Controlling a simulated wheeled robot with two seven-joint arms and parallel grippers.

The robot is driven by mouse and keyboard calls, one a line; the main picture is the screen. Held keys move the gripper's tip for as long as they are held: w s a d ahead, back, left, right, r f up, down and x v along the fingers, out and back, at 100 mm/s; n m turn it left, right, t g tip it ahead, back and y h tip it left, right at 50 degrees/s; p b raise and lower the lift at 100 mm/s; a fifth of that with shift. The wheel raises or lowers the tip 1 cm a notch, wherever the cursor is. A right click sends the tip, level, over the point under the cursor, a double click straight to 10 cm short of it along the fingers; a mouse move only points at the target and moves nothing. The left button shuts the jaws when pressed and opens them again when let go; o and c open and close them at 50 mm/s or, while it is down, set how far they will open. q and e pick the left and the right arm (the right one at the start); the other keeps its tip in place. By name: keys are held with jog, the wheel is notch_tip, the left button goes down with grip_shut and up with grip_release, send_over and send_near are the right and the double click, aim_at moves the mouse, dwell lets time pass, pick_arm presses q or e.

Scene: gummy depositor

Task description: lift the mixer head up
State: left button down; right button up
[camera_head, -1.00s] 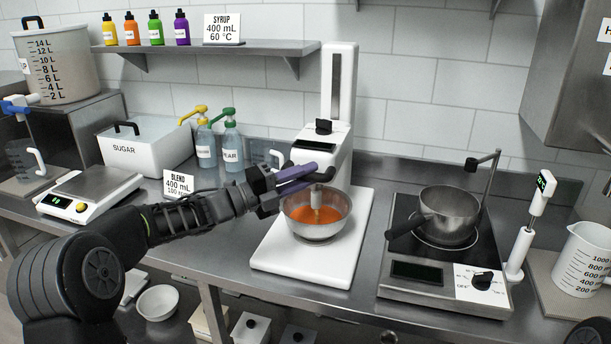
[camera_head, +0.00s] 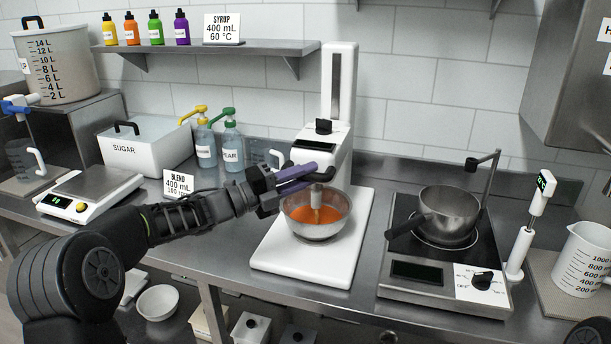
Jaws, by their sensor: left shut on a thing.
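The white mixer (camera_head: 318,140) stands on a white base plate (camera_head: 323,277) with a tall column behind its head. A steel bowl (camera_head: 317,231) with orange liquid sits on the base plate below the head. The mixer's shaft (camera_head: 316,203) reaches down into the bowl. My left gripper (camera_head: 290,183) is at the left front of the mixer head, above the bowl's left rim, with its purple-edged fingers shut. The part between the fingers is hidden, though they are at the mixer head. My right gripper is not in view.
A saucepan (camera_head: 449,209) stands on a hot plate (camera_head: 441,282) to the right. A white measuring jug (camera_head: 583,262) is at far right. Left are a scale (camera_head: 88,192), a sugar box (camera_head: 143,143) and pump bottles (camera_head: 232,147). A shelf (camera_head: 215,48) runs above.

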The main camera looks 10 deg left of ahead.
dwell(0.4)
pick_arm(q)
notch_tip(320, 180, up, 14)
jog(key=p, duration=0.4)
jog(key=shift+p, duration=0.35)
jog(key=c, duration=1.5)
grip_release()
jog(key=shift+o, duration=1)
jog(key=shift+f, duration=0.2)
